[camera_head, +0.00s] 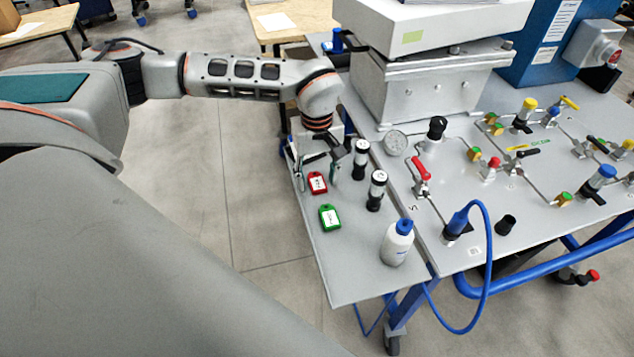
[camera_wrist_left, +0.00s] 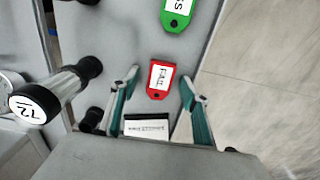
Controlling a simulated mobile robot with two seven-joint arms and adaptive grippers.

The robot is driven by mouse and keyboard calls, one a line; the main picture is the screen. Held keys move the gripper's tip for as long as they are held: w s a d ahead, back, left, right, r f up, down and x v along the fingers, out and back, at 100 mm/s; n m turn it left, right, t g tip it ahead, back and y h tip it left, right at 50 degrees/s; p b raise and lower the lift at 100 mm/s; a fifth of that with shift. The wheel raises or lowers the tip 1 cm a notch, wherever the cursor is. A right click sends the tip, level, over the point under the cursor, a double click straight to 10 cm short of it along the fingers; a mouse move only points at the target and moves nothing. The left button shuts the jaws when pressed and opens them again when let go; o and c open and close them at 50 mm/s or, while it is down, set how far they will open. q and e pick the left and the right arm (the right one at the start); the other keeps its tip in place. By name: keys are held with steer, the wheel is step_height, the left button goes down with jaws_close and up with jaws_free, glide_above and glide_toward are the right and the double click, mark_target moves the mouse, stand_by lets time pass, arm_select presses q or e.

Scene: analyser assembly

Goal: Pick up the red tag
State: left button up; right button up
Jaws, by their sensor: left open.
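The red tag (camera_head: 317,183) lies flat on the grey side shelf of the bench, with a white label on it. In the left wrist view the red tag (camera_wrist_left: 160,79) lies between and just beyond the fingertips. My left gripper (camera_head: 318,172) is open, its fingers pointing down at the shelf on either side of the tag. It also shows in the left wrist view (camera_wrist_left: 160,75), with a finger on each side and nothing held. My right gripper is not seen in either view.
A green tag (camera_head: 329,217) lies nearer on the shelf, also in the wrist view (camera_wrist_left: 177,12). Two black-and-white cylinders (camera_head: 376,190) stand right of the gripper. A white bottle with a blue cap (camera_head: 397,243) stands near the front corner. Bare shelf (camera_head: 345,270) lies in front.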

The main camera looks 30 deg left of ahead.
arm_select(q)
steer(key=shift+c, duration=0.4)
steer(key=c, duration=0.9)
